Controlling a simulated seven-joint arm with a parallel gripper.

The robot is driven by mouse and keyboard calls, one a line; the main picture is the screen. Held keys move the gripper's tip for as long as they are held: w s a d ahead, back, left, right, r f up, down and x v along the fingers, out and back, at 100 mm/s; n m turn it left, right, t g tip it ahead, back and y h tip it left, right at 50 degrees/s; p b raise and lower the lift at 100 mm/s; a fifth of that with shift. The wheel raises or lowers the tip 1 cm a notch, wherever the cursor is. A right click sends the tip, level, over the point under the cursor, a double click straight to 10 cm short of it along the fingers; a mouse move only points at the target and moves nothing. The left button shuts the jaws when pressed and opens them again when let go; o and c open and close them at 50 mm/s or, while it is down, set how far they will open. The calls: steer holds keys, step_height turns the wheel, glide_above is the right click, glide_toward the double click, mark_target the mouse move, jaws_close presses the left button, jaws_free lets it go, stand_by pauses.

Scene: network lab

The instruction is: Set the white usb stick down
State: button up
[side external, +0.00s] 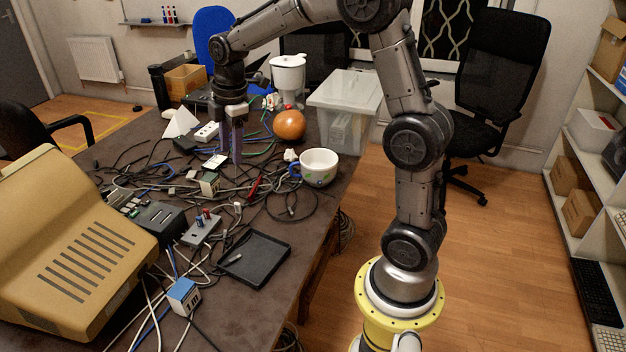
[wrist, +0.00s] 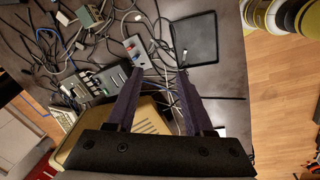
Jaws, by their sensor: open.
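My gripper (side external: 235,158) is open above the cable-strewn table, toward its far half. In the wrist view its two dark purple fingers (wrist: 160,72) stand apart with nothing held between them. I cannot pick out the white usb stick for certain. A small pale piece (side external: 233,258) lies at the left part of a shallow black tray (side external: 262,262) near the table's right edge. It is too small to tell what it is. The tray also shows in the wrist view (wrist: 204,42). Small white pieces among the cables are also too small to name.
A grey box with red and blue plugs (side external: 202,231) stands left of the tray.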

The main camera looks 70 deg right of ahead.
steer(key=s+a+r+m+t, duration=0.1)
steer(key=s+a+r+m, duration=0.25)
steer(key=s, duration=0.35)
steer(key=s+a+r+m+t, duration=0.1)
steer(key=s+a+r+m, duration=0.25)
steer(key=s, duration=0.25)
steer(key=s+a+f+m+t, duration=0.1)
steer(key=s+m, duration=0.1)
steer(key=s, duration=0.3)
steer(key=s+a+f+m, duration=0.2)
steer(key=s+m, duration=0.1)
steer(key=s, duration=0.3)
steer(key=shift+s+a+t, duration=0.15)
steer(key=shift+a+t, duration=0.15)
steer(key=shift+t, duration=0.1)
